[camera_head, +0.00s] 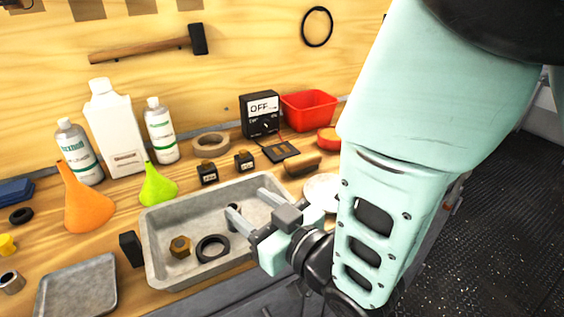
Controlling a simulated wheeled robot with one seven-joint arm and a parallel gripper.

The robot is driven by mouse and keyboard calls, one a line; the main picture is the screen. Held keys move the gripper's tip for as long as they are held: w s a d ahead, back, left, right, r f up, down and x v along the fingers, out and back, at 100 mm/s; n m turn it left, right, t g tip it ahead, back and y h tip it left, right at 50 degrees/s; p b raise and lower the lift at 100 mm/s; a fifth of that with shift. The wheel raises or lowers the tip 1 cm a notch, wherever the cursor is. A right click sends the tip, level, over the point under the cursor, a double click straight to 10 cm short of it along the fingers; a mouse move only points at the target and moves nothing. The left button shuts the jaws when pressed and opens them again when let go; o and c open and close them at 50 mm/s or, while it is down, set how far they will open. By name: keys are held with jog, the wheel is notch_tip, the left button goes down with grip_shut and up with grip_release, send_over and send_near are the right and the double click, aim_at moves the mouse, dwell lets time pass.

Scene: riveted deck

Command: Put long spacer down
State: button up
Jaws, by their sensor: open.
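My gripper (247,203) reaches from the right over the grey metal tray (158,268), its two fingers spread apart. A small dark round end (232,207) shows beside the left fingertip. It may be part of the long spacer, but the finger hides most of it, and I cannot tell whether they touch. In the tray, a brass hex nut (180,246) lies left of a black ring (212,248); both are left of and nearer than the fingertips. No other long spacer is clearly visible.
A black block (131,249) stands by the tray's left wall. A flat grey tray (78,288) and a metal sleeve (11,282) are farther left. Funnels (86,200), bottles (116,130), a meter (260,114) and a red bin (309,110) stand behind. The tray's far left floor looks clear.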

jog(key=p+v, duration=0.5)
jog(key=p, duration=0.3)
jog(key=shift+p, duration=0.4)
jog(key=s+d+r+m+g+h, duration=0.1)
jog(key=s+d+r+g+h, duration=0.4)
jog(key=d, duration=0.3)
jog(key=s+d+r+g+h, duration=0.5)
jog(key=d+g+h, duration=0.1)
jog(key=d+h, duration=0.1)
jog(key=shift+s+d+r+m+g, duration=0.2)
jog(key=shift+d+r+m+g, duration=0.15)
jog(key=shift+d, duration=0.55)
